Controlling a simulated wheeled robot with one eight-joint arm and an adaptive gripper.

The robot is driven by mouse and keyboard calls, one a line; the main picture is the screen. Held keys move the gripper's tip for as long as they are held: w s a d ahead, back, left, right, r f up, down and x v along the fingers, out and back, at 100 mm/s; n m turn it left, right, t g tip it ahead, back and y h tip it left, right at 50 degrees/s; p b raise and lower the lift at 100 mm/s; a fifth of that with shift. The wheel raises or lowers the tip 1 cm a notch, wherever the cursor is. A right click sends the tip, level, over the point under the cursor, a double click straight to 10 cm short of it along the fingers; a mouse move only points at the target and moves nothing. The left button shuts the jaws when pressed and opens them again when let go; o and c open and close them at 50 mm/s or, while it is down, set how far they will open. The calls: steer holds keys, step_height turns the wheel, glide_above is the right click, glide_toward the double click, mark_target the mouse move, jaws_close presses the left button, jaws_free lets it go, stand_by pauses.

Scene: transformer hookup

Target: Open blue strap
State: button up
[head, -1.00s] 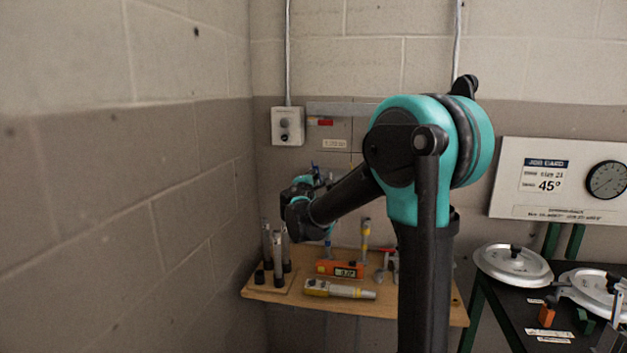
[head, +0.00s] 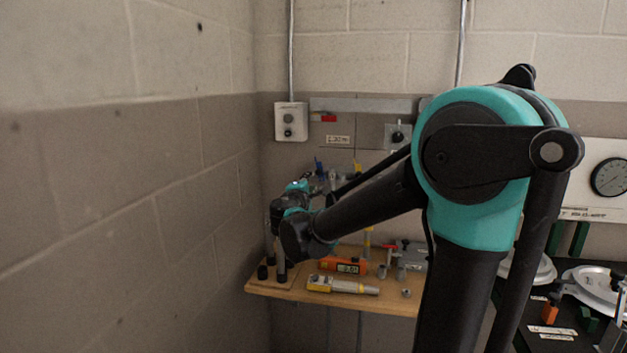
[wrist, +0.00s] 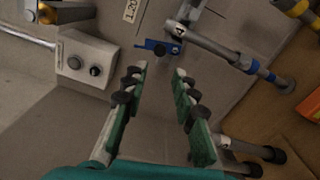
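A small blue clamp-like piece (wrist: 155,47), which may be the blue strap, is on the wall beyond my fingers in the wrist view. A grey tool with a blue collar (wrist: 222,48) reaches diagonally beside it. My gripper (wrist: 163,70) is open and empty, its green-padded fingers apart, with the blue piece beyond the gap between the tips and not touched. In the head view a small blue part (head: 319,165) shows at the wall above the wooden shelf. My arm hides much of that area, and my fingers cannot be made out there.
A grey switch box (head: 291,122) is on the wall; it also shows left of my fingers in the wrist view (wrist: 86,61). The wooden shelf (head: 391,301) holds an orange level (head: 342,265), a yellow-grey tool (head: 341,286) and upright dark posts. A side wall stands close at left.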

steer(key=shift+v, duration=1.15)
steer(key=s+d+f+m+g, duration=0.4)
steer(key=s+d+f+m, duration=0.15)
steer(key=d+f, duration=0.3)
steer(key=s+d+f+m+g, duration=0.4)
steer(key=s+d+f, duration=0.3)
steer(key=f, duration=0.2)
steer(key=s+a+f+m+g+y, duration=0.1)
steer(key=s+f+m+g+y, duration=0.1)
steer(key=s+f, duration=0.5)
steer(key=s+a+f+m+g+y, duration=0.2)
steer(key=s+f+m, duration=0.3)
steer(key=s, duration=0.5)
step_height(320, 180, down, 2)
steer(key=shift+s+a+f+g+y, duration=0.25)
steer(key=shift+g+y, duration=0.25)
steer(key=shift+y, duration=0.3)
